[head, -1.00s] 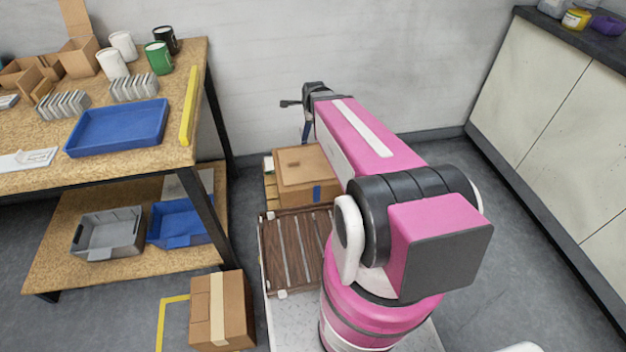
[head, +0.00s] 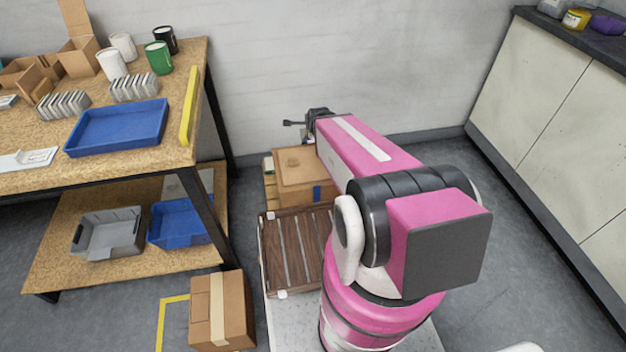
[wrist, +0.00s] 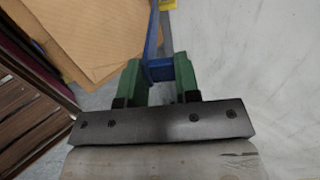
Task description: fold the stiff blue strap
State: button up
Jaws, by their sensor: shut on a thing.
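My gripper (wrist: 158,68) shows in the wrist view with two green fingers. It is shut on the blue strap (wrist: 152,35), which passes between the fingers and runs up toward the top edge of the picture. A short blue part lies crosswise between the fingers; I cannot tell how far the strap is bent. In the head view, my arm's end is above and behind the cardboard box (head: 298,172) by the wall, and the strap in the grip does not show clearly there.
A brown slatted crate (head: 290,245) stands before the cardboard box. A workbench (head: 120,180) with a blue tray (head: 118,128) is on the left. A taped box (head: 222,310) is on the floor. A white cabinet (head: 545,110) is on the right, with open floor before it.

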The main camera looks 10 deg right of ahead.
jog(key=shift+s, duration=0.2)
jog(key=shift+s+f+t, duration=1.2)
jog(key=shift+s+f, duration=0.7)
jog(key=shift+f, duration=0.2)
jog(key=shift+s+f, duration=0.1)
jog(key=shift+s+f+t, duration=0.35)
jog(key=shift+s+f, duration=0.15)
jog(key=shift+f, duration=0.3)
jog(key=shift+s+f+t, duration=0.4)
jog(key=shift+s+f, duration=0.1)
jog(key=shift+f, duration=0.3)
jog(key=shift+s+f+t, duration=0.35)
jog(key=shift+s+f, duration=0.15)
jog(key=shift+f, duration=0.3)
